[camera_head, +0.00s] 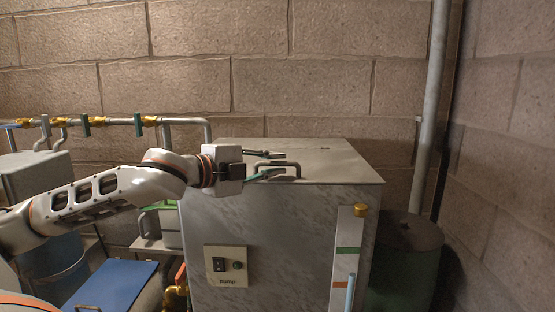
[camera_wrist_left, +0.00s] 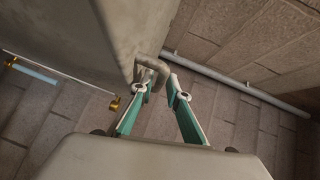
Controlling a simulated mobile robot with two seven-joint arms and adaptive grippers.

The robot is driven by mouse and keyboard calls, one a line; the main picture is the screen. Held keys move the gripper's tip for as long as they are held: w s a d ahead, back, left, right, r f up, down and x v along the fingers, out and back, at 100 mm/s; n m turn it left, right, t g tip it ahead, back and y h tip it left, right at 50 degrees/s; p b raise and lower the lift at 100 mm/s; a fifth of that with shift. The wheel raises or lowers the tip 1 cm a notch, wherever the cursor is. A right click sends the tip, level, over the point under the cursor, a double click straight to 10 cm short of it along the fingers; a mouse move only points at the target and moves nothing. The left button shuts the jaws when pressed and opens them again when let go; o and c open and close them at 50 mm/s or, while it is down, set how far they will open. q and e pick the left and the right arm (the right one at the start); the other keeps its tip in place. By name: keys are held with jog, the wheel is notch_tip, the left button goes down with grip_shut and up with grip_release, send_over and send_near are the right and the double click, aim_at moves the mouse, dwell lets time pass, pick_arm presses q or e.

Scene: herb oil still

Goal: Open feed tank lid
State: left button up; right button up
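The feed tank (camera_head: 285,225) is a grey metal box in the middle of the head view, and its flat lid (camera_head: 335,165) lies closed on top. A bent metal handle (camera_head: 289,165) stands near the lid's front edge. My left gripper (camera_head: 275,171) reaches in from the left at the handle. In the left wrist view its two green fingers (camera_wrist_left: 158,90) are apart, with the handle (camera_wrist_left: 150,66) at their tips. I cannot tell whether they touch it. My right gripper is not in view.
A control panel (camera_head: 226,266) and a level gauge strip (camera_head: 346,262) are on the tank's front. A dark green drum (camera_head: 404,262) stands right of the tank. A blue-topped box (camera_head: 112,286) is at lower left.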

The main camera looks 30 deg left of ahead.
pick_arm(q)
jog(key=shift+w+d+f, duration=0.1)
jog(key=shift+w+d, duration=0.15)
jog(key=shift+w, duration=0.3)
grip_shut()
